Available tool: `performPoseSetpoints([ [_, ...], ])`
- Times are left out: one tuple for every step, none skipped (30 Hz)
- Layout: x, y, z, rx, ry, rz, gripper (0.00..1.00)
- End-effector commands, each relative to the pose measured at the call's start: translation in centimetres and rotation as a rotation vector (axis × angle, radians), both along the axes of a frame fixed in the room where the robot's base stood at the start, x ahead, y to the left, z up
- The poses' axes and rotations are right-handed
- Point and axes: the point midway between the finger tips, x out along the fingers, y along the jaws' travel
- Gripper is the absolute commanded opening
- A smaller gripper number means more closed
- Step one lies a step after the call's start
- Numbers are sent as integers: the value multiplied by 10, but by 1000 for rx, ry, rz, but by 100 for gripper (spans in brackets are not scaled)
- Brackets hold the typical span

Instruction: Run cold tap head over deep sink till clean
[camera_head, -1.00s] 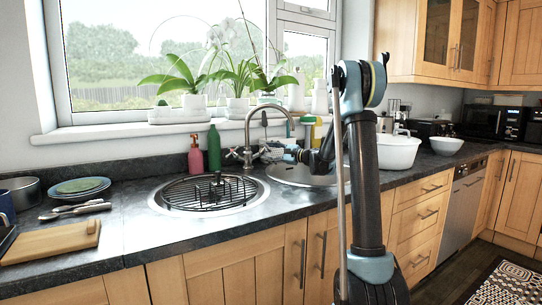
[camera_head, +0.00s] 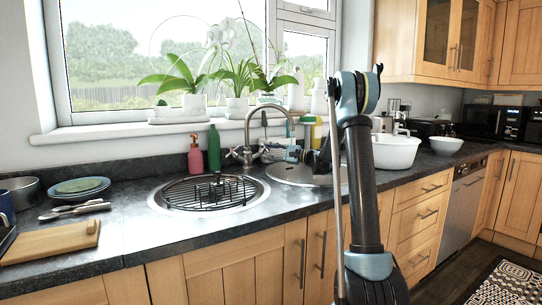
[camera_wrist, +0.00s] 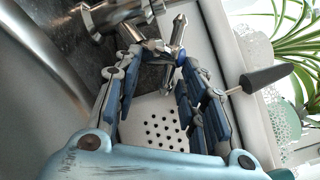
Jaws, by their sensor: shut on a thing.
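The curved metal tap (camera_head: 249,112) stands behind and between two round sinks, with a cross-shaped handle (camera_head: 234,153) at its left. In the wrist view, my gripper (camera_wrist: 158,55) is closed around a shiny metal cross handle (camera_wrist: 177,32) of the tap. In the head view, my gripper (camera_head: 293,153) is right of the tap, low over the back of the counter, and its fingertips are hard to make out. The left sink (camera_head: 164,205) has a dark round rack over it. The right sink (camera_head: 283,174) is partly hidden by my arm. No running water is visible.
A red bottle (camera_head: 195,154) and a green bottle (camera_head: 214,148) stand behind the left sink. A white tub (camera_head: 398,152) stands right of my arm. Plates (camera_head: 80,187) and a wooden board (camera_head: 50,240) lie left. Potted plants line the sill (camera_head: 100,132).

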Motion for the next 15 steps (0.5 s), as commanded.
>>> performPoseSetpoints([
  [3,0,2,6,-1,-2,14],
  [3,0,2,6,-3,-1,14],
  [3,0,2,6,-3,-1,14],
  [3,0,2,6,-3,-1,14],
  [3,0,2,6,-3,-1,14],
  [3,0,2,5,-2,-2,14],
  [3,0,2,5,-2,-2,14],
  [3,0,2,6,-2,-2,14],
  [3,0,3,6,-2,-2,40],
  [3,0,3,6,-2,-2,47],
  [3,0,2,6,-1,-2,54],
  [3,0,2,6,-1,-2,56],
  [3,0,2,4,-2,-2,56],
  [2,0,2,4,-2,-2,56],
  [2,0,2,4,-2,-1,56],
])
